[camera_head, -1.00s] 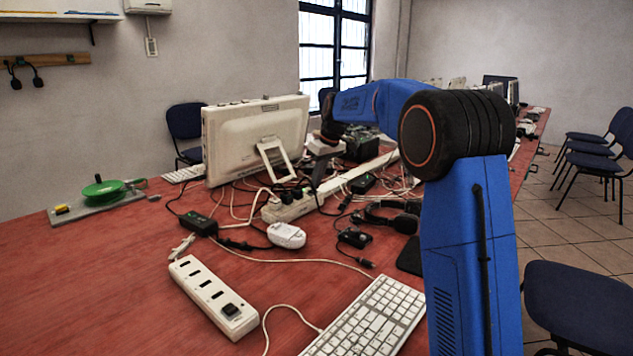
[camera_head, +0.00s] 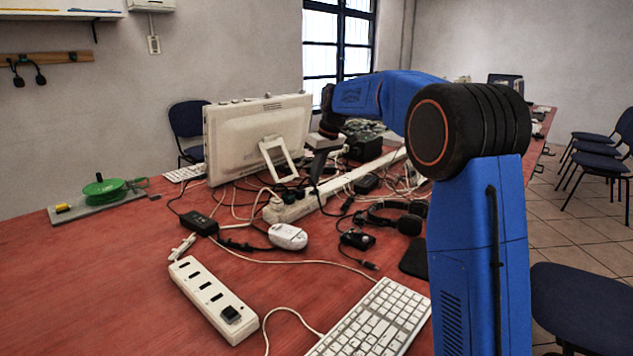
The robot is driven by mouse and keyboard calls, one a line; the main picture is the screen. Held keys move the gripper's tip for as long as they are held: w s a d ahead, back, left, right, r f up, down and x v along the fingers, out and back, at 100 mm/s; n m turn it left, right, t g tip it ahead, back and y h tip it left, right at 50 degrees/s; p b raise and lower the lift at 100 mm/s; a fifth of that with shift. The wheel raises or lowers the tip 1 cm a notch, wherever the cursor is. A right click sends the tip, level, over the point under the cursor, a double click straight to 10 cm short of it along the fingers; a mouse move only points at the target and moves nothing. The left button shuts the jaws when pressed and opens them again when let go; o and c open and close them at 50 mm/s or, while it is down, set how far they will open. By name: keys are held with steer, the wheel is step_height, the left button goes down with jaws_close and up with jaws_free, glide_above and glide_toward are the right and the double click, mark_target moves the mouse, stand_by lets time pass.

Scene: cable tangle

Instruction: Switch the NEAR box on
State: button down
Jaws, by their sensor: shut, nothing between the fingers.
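The near box (camera_head: 212,300) is a long white strip with several dark slots along its top. It lies at an angle on the red table at the front. A black rocker switch (camera_head: 231,314) sits at its right end; I cannot tell its on or off position. A second white box (camera_head: 289,207) lies farther back, with black plugs in it and cables around it. My gripper (camera_head: 316,178) points down over the back of that farther box, well away from the near box. It is shut and empty; its fingertips are small and dark here.
A monitor back (camera_head: 250,140) stands behind the farther box. A white mouse (camera_head: 288,236), a black adapter (camera_head: 199,223), a headset (camera_head: 400,217) and tangled cables crowd the middle. A keyboard (camera_head: 372,322) is at front right. The table left of the near box is clear.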

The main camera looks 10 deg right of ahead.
steer(key=d+v, duration=0.1)
steer(key=v, duration=1)
steer(key=shift+w+r, duration=0.35)
steer(key=shift+d, duration=0.1)
steer(key=shift+s+a+r+t+h, duration=0.1)
steer(key=shift+s+a+t+h, duration=0.2)
steer(key=shift+a, duration=0.25)
steer(key=shift+s+a+r+t+h, duration=0.2)
steer(key=shift+s+a+h, duration=0.1)
steer(key=shift+a+h, duration=0.15)
steer(key=shift+a, duration=0.1)
steer(key=shift+f, duration=0.1)
steer(key=x, duration=1.2)
steer(key=shift+s+d+f, duration=0.1)
steer(key=shift+d+f, duration=0.15)
steer(key=shift+f, duration=0.75)
